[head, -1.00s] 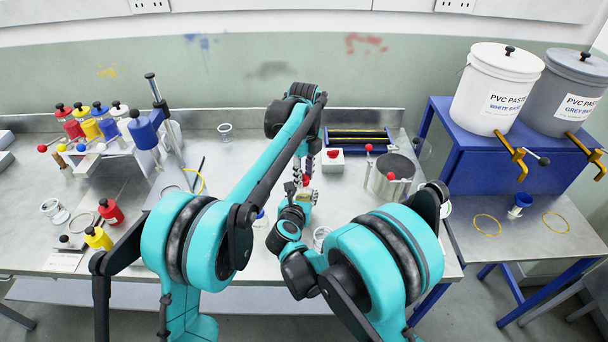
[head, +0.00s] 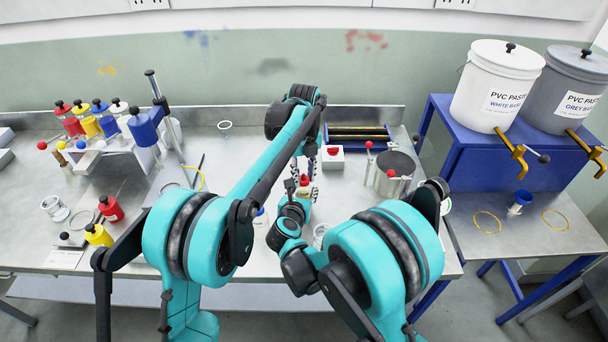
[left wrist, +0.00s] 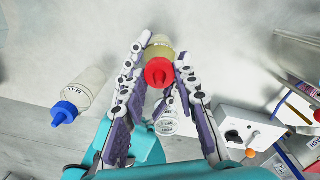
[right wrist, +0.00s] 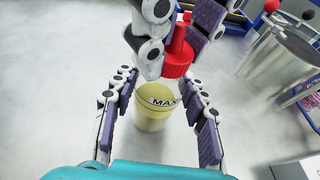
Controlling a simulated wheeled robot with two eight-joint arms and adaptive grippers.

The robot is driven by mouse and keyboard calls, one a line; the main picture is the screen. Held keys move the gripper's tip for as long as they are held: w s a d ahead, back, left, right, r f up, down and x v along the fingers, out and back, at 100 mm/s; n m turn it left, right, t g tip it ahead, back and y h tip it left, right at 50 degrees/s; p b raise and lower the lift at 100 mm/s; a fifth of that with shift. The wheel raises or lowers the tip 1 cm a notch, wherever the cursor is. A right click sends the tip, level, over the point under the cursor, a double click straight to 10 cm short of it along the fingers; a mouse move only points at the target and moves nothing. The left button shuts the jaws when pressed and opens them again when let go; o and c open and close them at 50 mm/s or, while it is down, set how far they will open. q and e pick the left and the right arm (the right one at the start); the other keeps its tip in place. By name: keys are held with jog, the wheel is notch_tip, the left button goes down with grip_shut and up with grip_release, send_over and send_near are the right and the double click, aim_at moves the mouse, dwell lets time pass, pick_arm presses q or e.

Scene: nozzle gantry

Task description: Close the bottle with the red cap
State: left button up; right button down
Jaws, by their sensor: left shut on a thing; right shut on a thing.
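The red cap (head: 304,180) has a narrow nozzle and sits between the fingers of my left gripper; it also shows in the left wrist view (left wrist: 159,72) and right wrist view (right wrist: 178,60). My left gripper (right wrist: 168,38) is shut on it. The bottle (right wrist: 154,108) is pale yellow with dark lettering, and it shows behind the cap in the left wrist view (left wrist: 160,46). My right gripper (right wrist: 155,100) is shut around the bottle's body. The cap is over the bottle's top, looking slightly offset in the right wrist view. I cannot tell whether they touch.
A bottle with a blue cap (left wrist: 85,90) stands nearby. Coloured bottles (head: 111,208) stand at the left. The back middle of the bench is mostly clear.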

pick_arm(q)
jog(key=m, duration=0.5)
jog(key=shift+m, duration=0.3)
jog(key=o, duration=0.7)
jog(key=shift+r, duration=2.25)
jog(key=shift+c, duration=0.5)
